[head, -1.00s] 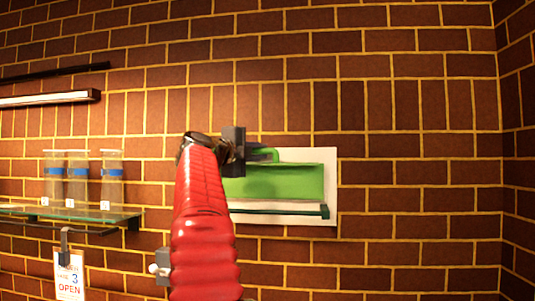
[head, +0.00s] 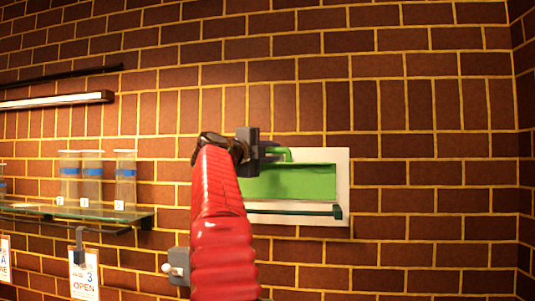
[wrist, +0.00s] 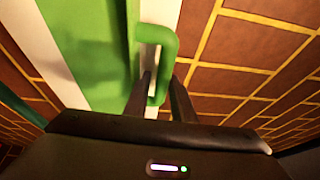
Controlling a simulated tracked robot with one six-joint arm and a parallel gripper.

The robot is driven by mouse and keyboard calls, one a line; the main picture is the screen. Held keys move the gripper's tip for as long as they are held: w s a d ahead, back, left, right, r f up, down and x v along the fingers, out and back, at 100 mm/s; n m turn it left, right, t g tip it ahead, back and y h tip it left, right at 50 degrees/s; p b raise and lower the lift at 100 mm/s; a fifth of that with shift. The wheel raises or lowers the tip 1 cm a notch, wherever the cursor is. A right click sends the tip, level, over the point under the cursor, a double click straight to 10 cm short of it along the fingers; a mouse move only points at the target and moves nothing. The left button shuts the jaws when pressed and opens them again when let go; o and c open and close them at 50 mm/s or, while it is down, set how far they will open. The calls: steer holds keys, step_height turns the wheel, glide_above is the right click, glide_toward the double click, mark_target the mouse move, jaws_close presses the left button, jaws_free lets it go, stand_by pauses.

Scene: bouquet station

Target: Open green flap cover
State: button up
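The green flap cover (head: 307,181) is a wide green panel in a white frame (head: 343,190) on the brick wall. A green loop handle (head: 285,153) sits at its top edge. A dark green bar (head: 300,211) runs along the bottom. My gripper (head: 266,150) is at the handle, just left of it in the head view. In the wrist view the two dark fingers (wrist: 161,88) lie on either side of the handle's bar (wrist: 166,60) and look shut on it. My red arm hides the cover's left part. How far the flap stands from its frame is unclear.
A glass shelf (head: 100,212) with several clear tubes (head: 125,180) is to the left. Below it hang an OPEN sign (head: 84,275) and a second sign (head: 5,258). A light bar (head: 55,102) is above the shelf. The wall right of the frame is clear.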

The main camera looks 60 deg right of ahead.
steer(key=shift+a, duration=0.15)
steer(key=w+a, duration=0.1)
steer(key=a, duration=1.2)
steer(key=shift+a+f, duration=0.2)
steer(key=shift+f, duration=0.15)
steer(key=shift+w, duration=0.1)
